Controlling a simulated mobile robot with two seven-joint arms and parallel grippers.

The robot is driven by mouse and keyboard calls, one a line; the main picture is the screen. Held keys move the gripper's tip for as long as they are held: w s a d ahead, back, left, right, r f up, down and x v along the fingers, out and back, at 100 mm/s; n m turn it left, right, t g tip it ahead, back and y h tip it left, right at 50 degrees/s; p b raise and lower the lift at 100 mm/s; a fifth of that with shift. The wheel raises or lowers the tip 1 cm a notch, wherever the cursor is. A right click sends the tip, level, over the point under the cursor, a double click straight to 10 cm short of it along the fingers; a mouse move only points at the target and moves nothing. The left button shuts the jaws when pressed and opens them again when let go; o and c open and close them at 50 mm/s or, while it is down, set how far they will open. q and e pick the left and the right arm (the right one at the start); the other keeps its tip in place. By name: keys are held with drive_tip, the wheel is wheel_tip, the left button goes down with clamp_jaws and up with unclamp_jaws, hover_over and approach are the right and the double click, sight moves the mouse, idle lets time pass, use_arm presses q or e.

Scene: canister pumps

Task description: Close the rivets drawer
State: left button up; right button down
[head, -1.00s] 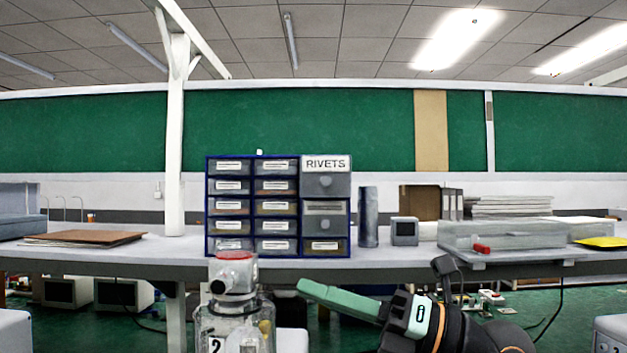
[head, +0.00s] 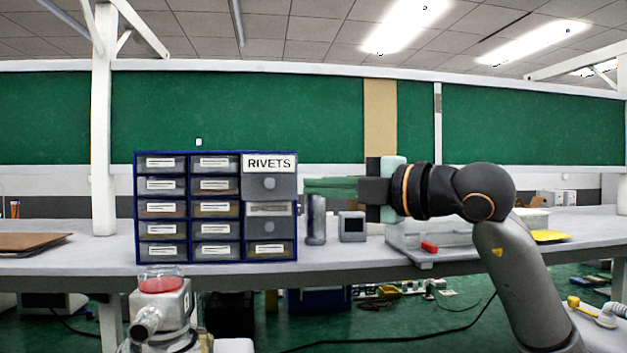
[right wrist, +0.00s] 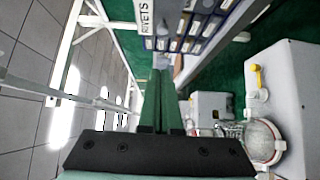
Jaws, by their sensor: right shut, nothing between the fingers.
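The rivets drawer (head: 269,188) is the grey front with a round knob at the top right of the blue drawer cabinet (head: 188,263), under the RIVETS label (head: 268,163). Its front looks larger than its neighbours and seems to stand out; how far, I cannot tell. My right gripper (head: 308,187) is shut and empty, its green fingers pointing left at about the drawer's height, just right of it in the picture. In the right wrist view the shut fingers (right wrist: 160,75) reach toward the cabinet, with the RIVETS label (right wrist: 146,20) at the top. My left gripper is out of view.
The cabinet stands on a long grey bench (head: 60,262). Right of it are a dark cylinder (head: 316,222), a small grey box (head: 352,227) and a clear tray with a red item (head: 429,247). A canister with a red top (head: 160,286) stands in front, lower left.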

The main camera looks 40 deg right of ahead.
sight(280, 184)
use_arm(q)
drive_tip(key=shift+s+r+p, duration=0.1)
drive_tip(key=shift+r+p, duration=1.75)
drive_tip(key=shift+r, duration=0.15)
use_arm(e)
drive_tip(key=shift+w+d, duration=0.15)
drive_tip(key=shift+w, duration=5.3)
